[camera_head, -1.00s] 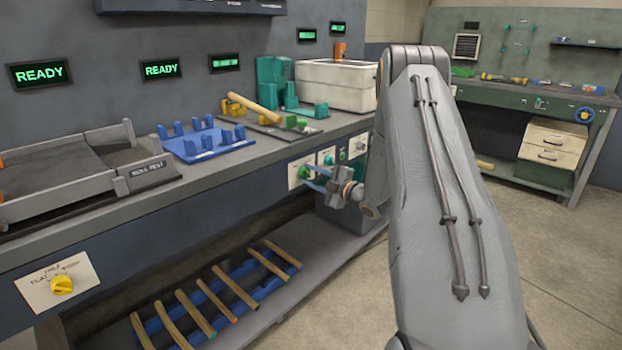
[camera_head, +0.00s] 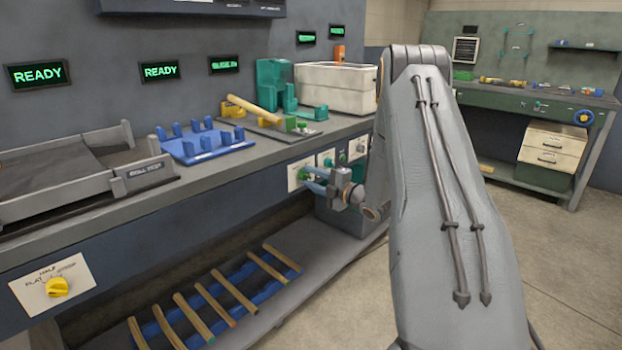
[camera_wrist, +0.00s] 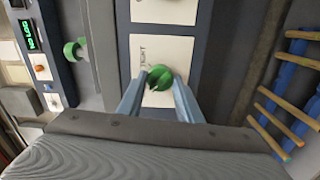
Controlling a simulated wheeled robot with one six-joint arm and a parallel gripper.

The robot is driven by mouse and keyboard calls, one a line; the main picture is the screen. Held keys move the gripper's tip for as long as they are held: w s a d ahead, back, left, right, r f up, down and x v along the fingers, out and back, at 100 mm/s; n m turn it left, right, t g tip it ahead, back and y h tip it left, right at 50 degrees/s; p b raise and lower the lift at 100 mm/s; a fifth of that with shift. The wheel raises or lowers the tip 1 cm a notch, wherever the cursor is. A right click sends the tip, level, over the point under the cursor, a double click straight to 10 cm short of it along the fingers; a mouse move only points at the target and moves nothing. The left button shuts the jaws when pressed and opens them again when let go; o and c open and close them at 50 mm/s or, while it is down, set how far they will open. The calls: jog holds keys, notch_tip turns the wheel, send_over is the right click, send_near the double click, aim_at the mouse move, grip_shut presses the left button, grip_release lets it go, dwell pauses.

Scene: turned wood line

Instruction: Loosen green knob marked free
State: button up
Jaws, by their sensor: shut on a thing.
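The green knob (camera_wrist: 160,77) sits on a white plate (camera_wrist: 171,55) on the bench's front panel. The word "TIGHT" can be read on the plate beside it; any other marking there is hidden. My gripper (camera_wrist: 161,82) is shut on the knob, with one blue-grey finger on each side of it. In the head view the knob (camera_head: 304,173) shows small at the tips of my gripper (camera_head: 308,178), partly covered by the fingers.
More white plates with controls (camera_head: 326,158) lie just right of the knob. A blue rack of wooden spindles (camera_head: 222,293) stands on the low shelf. A yellow knob (camera_head: 57,287) is at the lower left. The floor on the right is clear.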

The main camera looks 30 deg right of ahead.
jog(key=o, duration=1)
jog(key=shift+o, duration=0.2)
jog(key=v, duration=0.7)
jog(key=shift+s, duration=0.35)
jog(key=shift+r, duration=0.1)
